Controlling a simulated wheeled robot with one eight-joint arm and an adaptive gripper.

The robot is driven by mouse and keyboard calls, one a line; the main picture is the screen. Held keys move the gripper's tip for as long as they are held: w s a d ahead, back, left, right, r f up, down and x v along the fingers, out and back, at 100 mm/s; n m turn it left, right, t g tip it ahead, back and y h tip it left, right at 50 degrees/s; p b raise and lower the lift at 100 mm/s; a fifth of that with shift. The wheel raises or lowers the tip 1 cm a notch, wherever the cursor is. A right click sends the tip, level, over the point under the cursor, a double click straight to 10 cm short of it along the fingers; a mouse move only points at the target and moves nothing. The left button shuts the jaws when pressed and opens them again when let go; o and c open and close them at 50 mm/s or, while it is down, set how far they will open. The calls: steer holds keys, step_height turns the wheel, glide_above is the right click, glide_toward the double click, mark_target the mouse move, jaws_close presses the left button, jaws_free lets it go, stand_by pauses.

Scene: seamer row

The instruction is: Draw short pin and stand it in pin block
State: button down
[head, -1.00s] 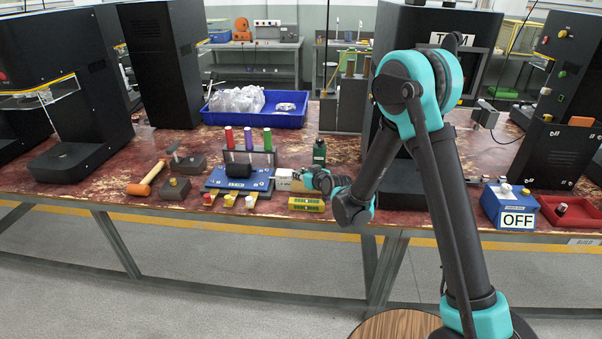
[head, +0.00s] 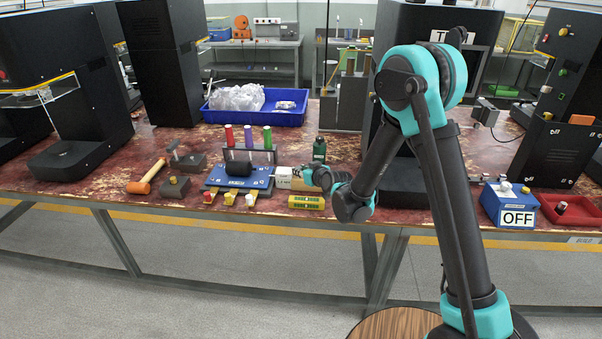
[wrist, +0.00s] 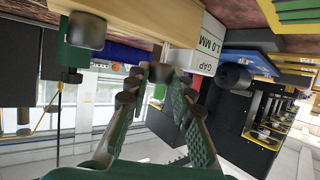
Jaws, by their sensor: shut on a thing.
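My gripper (head: 318,177) is at the end of my arm, over the middle of the bench. In the wrist view, which looks upside down, its green fingers (wrist: 152,88) are closed on a small dark grey pin (wrist: 160,72). The pin is close to the edge of a tan wooden block (wrist: 140,18); I cannot tell whether they touch. Another dark cylinder (wrist: 85,30) is at this block. The tan block shows partly in the head view (head: 299,186), beside my gripper. The pin is too small to make out there.
A white gap block (wrist: 207,45) is close to the fingers. A blue fixture (head: 215,178) with a black roller stands left, and a yellow level (head: 306,202) lies in front. A dark green bottle (head: 319,150) stands behind.

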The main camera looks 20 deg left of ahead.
steer(key=shift+r, duration=0.6)
steer(key=shift+f, duration=1.35)
stand_by(1.0)
steer(key=c, duration=1.2)
jaws_free()
steer(key=shift+d, duration=0.1)
steer(key=v, duration=0.7)
steer(key=shift+s+d+r, duration=0.1)
steer(key=shift+s, duration=0.05)
